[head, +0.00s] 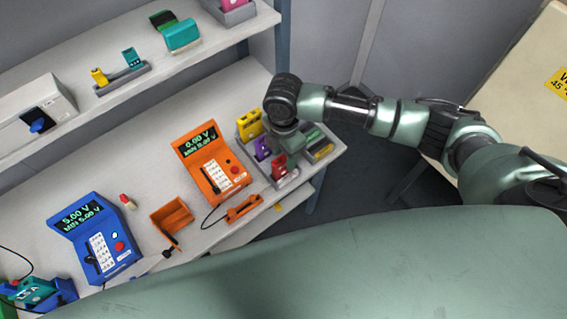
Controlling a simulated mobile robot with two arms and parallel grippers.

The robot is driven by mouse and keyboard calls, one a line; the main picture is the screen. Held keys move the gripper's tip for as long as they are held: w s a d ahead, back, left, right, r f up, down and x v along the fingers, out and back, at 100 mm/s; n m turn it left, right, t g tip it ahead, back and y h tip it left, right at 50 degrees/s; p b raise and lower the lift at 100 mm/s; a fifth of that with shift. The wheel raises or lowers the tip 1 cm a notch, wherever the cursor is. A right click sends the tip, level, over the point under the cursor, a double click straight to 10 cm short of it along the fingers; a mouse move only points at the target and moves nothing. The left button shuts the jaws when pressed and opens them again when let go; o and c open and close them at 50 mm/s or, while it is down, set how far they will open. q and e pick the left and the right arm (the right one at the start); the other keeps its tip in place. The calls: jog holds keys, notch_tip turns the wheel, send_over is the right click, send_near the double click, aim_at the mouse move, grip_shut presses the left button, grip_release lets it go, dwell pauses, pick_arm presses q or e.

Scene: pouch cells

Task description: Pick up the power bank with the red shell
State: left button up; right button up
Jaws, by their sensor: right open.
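A grey tray (287,185) with slots stands near the right end of the workbench. In it are a red power bank (279,167) at the near side, a purple one (262,148), a yellow one (249,124) and green and olive ones at the right. My right gripper (291,143) points down over the middle of the tray, just above and right of the red power bank. It is open; its fingertips are mostly hidden by the wrist, so I cannot tell whether it touches anything. My left gripper is out of view.
An orange meter (211,162) stands just left of the tray, a blue meter (97,238) farther left. An orange bin (171,217) and an orange cradle with a cable (243,208) lie near the front edge. A shelf (180,72) runs above the back.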

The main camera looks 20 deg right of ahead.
jog(key=shift+f, duration=0.9)
grip_shut()
jog(key=shift+r, duration=0.1)
